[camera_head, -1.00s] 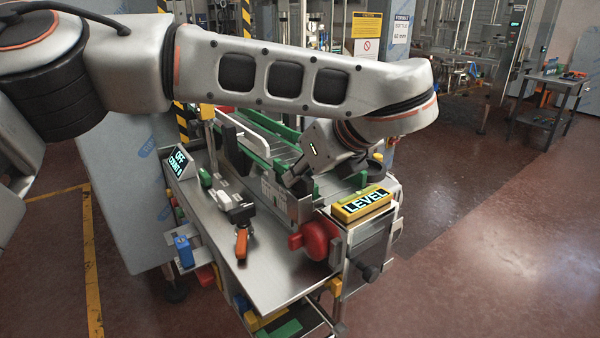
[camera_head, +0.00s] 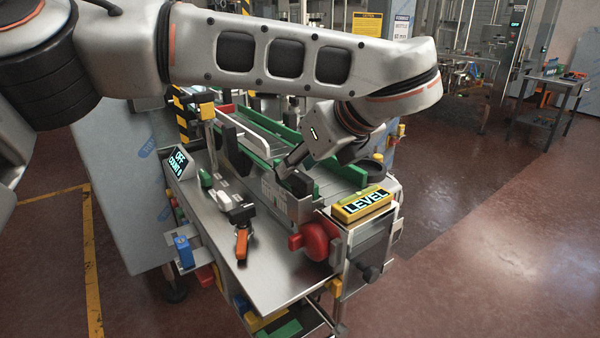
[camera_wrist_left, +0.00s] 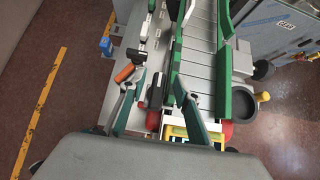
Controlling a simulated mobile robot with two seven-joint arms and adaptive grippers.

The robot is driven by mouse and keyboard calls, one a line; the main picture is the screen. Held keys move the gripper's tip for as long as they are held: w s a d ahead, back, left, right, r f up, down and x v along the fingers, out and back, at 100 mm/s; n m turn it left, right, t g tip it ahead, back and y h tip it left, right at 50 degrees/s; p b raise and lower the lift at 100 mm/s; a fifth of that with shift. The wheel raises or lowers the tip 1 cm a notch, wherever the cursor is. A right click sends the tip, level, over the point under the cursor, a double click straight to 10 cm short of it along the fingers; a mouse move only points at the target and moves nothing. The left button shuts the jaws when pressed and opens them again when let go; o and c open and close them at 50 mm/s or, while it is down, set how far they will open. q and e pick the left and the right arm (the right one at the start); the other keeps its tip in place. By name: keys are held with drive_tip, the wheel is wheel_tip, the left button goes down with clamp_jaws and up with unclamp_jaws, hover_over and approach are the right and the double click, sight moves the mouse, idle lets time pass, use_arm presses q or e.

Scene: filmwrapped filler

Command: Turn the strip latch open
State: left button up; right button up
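My left gripper (camera_head: 287,172) reaches down from the right over the near end of the conveyor's steel side plate (camera_head: 272,196). In the left wrist view its two fingers (camera_wrist_left: 157,106) are spread apart, so it is open. A dark upright handle-like part (camera_wrist_left: 156,90) stands between them, with no clear contact visible. A clamp with an orange handle (camera_head: 241,243) lies on the steel deck left of the gripper; its orange handle also shows in the left wrist view (camera_wrist_left: 124,73). I cannot tell for certain which part is the strip latch. My right gripper is not in view.
A red round knob (camera_head: 318,240) and a yellow LEVEL box (camera_head: 361,204) sit at the conveyor's near end. Green guide rails (camera_head: 252,148) line the belt. An OFF/COUNT display (camera_head: 179,163) stands left. The steel deck's (camera_head: 270,275) front is bare.

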sight(300, 173)
use_arm(q)
wheel_tip(300, 173, up, 8)
drive_tip(key=shift+f, duration=0.1)
idle(0.4)
